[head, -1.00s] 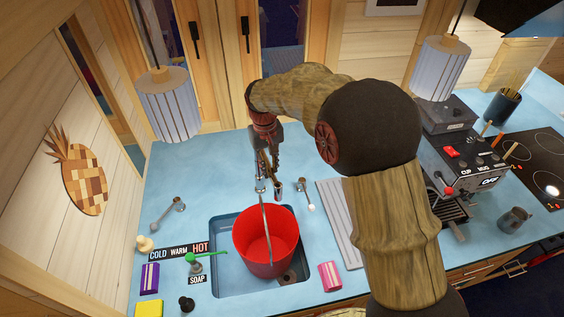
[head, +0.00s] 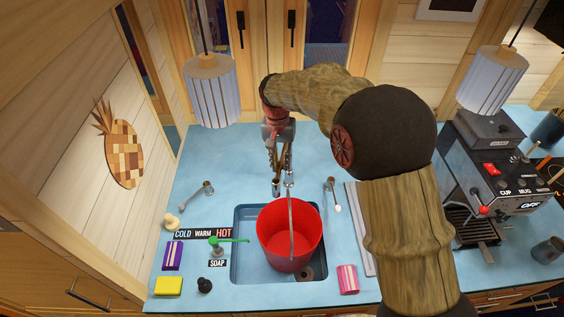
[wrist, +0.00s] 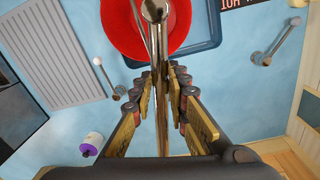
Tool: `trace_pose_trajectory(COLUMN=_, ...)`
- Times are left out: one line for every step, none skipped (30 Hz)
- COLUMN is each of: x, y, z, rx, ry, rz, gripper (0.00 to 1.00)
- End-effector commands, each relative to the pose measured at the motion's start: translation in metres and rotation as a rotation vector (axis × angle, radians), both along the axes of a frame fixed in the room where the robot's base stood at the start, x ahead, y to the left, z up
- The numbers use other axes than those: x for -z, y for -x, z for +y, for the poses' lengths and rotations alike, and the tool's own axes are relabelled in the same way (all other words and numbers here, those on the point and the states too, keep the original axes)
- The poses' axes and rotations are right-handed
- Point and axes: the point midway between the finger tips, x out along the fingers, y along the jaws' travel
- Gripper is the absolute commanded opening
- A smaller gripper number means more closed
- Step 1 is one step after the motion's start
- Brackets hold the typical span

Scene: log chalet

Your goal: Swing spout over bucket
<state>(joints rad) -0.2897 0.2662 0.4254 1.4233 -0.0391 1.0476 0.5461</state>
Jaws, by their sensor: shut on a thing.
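The metal spout (head: 276,187) shows in the head view as a short tube with a dark end, behind the back rim of the red bucket (head: 275,232). The bucket stands in the blue sink, its thin handle upright. In the wrist view the spout (wrist: 161,75) runs between the fingers of my gripper (wrist: 160,83), and its round end overlaps the bucket (wrist: 115,20). My gripper (head: 281,168) points down behind the bucket and is shut on the spout. The exact finger contact is hard to see.
Tap levers stand left (head: 204,189) and right (head: 331,190) of the spout. A green-topped soap pump (head: 217,243) is left of the sink (head: 237,268). A coffee machine (head: 490,185) stands farther right.

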Motion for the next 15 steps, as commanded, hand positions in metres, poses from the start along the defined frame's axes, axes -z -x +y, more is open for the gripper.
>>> trace_pose_trajectory(x=-0.0012, y=-0.0010, z=0.0002, rx=0.000, ry=-0.001, rz=-0.003, gripper=0.00)
trace_pose_trajectory(x=-0.0013, y=-0.0010, z=0.0002, rx=-0.001, ry=-0.001, rz=-0.003, gripper=0.00)
trace_pose_trajectory(x=-0.0013, y=-0.0011, z=0.0002, rx=-0.001, ry=-0.001, rz=-0.003, gripper=0.00)
trace_pose_trajectory(x=-0.0013, y=-0.0011, z=0.0001, rx=-0.001, ry=-0.001, rz=-0.003, gripper=0.00)
trace_pose_trajectory(x=-0.0013, y=-0.0011, z=0.0001, rx=-0.001, ry=-0.001, rz=-0.003, gripper=0.00)
trace_pose_trajectory(x=-0.0013, y=-0.0011, z=0.0001, rx=-0.001, ry=-0.001, rz=-0.003, gripper=0.18)
trace_pose_trajectory(x=-0.0013, y=-0.0011, z=0.0001, rx=-0.001, ry=-0.001, rz=-0.003, gripper=0.20)
trace_pose_trajectory(x=-0.0013, y=-0.0010, z=0.0000, rx=-0.001, ry=-0.001, rz=-0.003, gripper=0.22)
trace_pose_trajectory(x=-0.0011, y=-0.0009, z=0.0000, rx=-0.001, ry=-0.001, rz=-0.003, gripper=0.24)
trace_pose_trajectory(x=-0.0010, y=-0.0008, z=-0.0001, rx=-0.001, ry=0.000, rz=-0.003, gripper=0.26)
trace_pose_trajectory(x=-0.0009, y=-0.0008, z=-0.0001, rx=-0.001, ry=-0.001, rz=-0.002, gripper=0.27)
trace_pose_trajectory(x=-0.0008, y=-0.0007, z=-0.0001, rx=-0.001, ry=-0.001, rz=-0.002, gripper=0.29)
trace_pose_trajectory(x=-0.0007, y=-0.0007, z=-0.0001, rx=-0.001, ry=-0.001, rz=-0.002, gripper=0.31)
trace_pose_trajectory(x=-0.0006, y=-0.0006, z=-0.0001, rx=-0.001, ry=-0.001, rz=-0.002, gripper=0.33)
trace_pose_trajectory(x=-0.0005, y=-0.0005, z=-0.0002, rx=-0.001, ry=-0.001, rz=-0.002, gripper=0.34)
